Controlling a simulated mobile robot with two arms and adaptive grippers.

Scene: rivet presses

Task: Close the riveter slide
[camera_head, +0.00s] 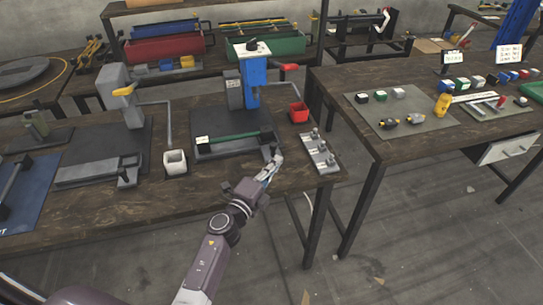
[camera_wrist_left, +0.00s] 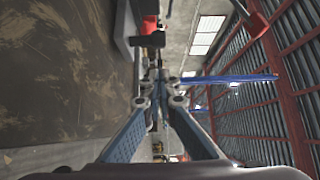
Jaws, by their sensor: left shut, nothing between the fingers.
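The blue riveter (camera_head: 256,85) stands on a dark base plate (camera_head: 232,152) near the right end of the workbench. My right gripper is not in view.
A grey plate with metal fittings (camera_head: 320,153) lies right of my left gripper. A second table (camera_head: 380,145) stands at the right, with a floor gap between.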

